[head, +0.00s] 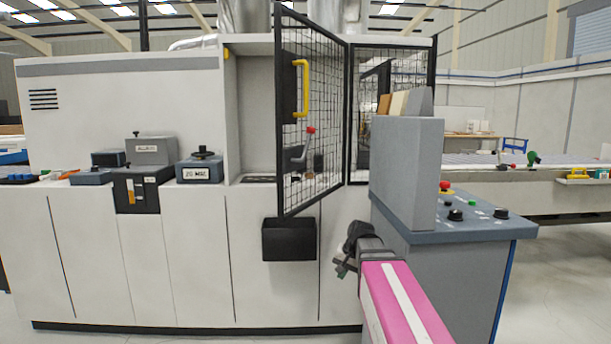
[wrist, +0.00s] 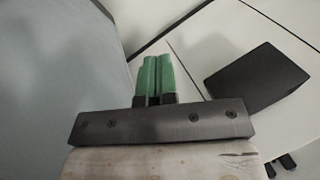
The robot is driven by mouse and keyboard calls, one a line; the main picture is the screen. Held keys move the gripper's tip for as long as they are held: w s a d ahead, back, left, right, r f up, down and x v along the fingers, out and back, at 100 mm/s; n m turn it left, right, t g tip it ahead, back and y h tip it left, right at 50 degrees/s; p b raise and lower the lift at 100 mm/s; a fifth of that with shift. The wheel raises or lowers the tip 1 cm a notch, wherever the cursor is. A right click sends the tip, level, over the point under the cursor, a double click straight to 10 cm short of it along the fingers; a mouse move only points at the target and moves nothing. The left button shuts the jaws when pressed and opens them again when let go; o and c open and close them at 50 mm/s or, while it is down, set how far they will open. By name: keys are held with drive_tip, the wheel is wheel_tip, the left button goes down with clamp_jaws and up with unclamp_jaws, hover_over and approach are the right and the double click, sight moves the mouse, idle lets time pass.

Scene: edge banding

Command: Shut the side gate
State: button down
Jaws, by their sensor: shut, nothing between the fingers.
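The side gate (head: 325,120) is a black-framed wire mesh panel in the head view. It stands swung out, its free edge toward me on the left and its other edge at the post beside a second mesh panel (head: 395,70). A yellow handle (head: 301,88) is on the gate near its free edge. The opening behind it is exposed. My gripper (head: 350,257) is below the gate, right of the black bin, and does not touch the gate. In the wrist view its green fingers (wrist: 153,75) are together and empty. The gate is not seen in that view.
The black bin (head: 289,240) hangs on the machine front below the gate; it also shows in the wrist view (wrist: 256,76). A grey control console (head: 455,225) with a red button stands close on the right of my arm. Open floor lies at the front left.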

drive_tip(key=w+a+r+m+t+y, duration=0.1)
drive_tip(key=w+r+y, duration=0.1)
drive_tip(key=r, duration=1.8)
drive_tip(key=w+a+r+m+t+y, duration=0.1)
drive_tip(key=w+a+r+y, duration=0.15)
drive_tip(key=r, duration=1.65)
approach(299, 179)
drive_tip(key=x, duration=0.3)
drive_tip(key=f+x, duration=0.1)
drive_tip(key=x, duration=0.1)
drive_tip(key=shift+s+d+f, duration=0.15)
drive_tip(key=shift+d+f, duration=0.05)
drive_tip(key=shift+d, duration=0.05)
drive_tip(key=shift+w+a, duration=0.35)
drive_tip(key=shift+a, duration=0.3)
drive_tip(key=shift+a, duration=0.1)
